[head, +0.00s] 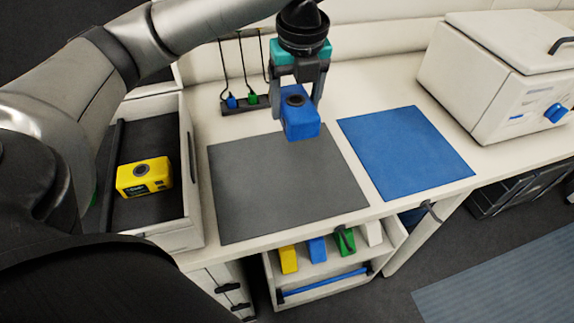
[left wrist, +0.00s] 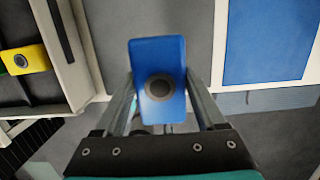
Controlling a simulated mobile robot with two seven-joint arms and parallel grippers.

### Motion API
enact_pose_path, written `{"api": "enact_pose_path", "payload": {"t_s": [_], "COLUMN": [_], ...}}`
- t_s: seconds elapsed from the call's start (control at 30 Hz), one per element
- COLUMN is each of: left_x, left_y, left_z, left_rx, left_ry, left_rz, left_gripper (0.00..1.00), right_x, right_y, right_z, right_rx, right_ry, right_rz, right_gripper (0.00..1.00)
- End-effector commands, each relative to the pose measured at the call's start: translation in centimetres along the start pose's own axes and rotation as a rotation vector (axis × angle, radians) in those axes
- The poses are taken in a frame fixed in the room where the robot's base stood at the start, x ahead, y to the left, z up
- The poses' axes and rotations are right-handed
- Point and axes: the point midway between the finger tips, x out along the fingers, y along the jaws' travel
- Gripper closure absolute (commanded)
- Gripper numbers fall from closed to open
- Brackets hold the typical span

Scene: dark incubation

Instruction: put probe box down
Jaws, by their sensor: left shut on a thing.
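A blue probe box (head: 299,116) with a dark round knob on top is held in my left gripper (head: 297,105), whose fingers are shut on its two sides. In the head view it appears over the far edge of the grey mat (head: 280,190). How high it is above the mat is hard to tell. The left wrist view shows the blue box (left wrist: 158,58) between the two fingers (left wrist: 158,85), with grey mat behind it. My right gripper is not in view.
A blue mat (head: 405,150) lies right of the grey mat. A white incubator-like box (head: 490,75) stands at the back right. An open drawer (head: 190,200) holds a yellow box (head: 145,177). A socket strip (head: 245,106) lies behind. A lower shelf (head: 320,270) holds several coloured boxes.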

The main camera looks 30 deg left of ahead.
Motion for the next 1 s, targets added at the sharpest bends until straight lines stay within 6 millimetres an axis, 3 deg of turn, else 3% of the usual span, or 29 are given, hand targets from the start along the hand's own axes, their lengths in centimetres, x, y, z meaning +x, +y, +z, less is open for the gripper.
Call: {"api": "enact_pose_path", "payload": {"t_s": [0.1, 0.4, 0.67, 1.0], "left_x": [3.4, 10.6, 12.9, 17.9], "left_y": [0.2, 0.1, 0.1, 0.1], "left_z": [-0.6, -1.7, -2.0, -2.8], "left_rx": [0.000, -0.001, -0.001, -0.001], "left_ry": [0.002, 0.000, 0.000, 0.000], "left_rz": [0.006, 0.003, 0.001, 0.001], "left_gripper": [1.00, 1.00, 1.00, 1.00], "right_x": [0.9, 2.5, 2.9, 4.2], "right_y": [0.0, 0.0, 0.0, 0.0], "right_z": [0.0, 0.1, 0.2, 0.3], "right_rx": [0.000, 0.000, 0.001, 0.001], "right_ry": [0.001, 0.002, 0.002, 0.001], "right_rz": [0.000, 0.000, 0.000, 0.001], "right_gripper": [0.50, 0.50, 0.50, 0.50]}}
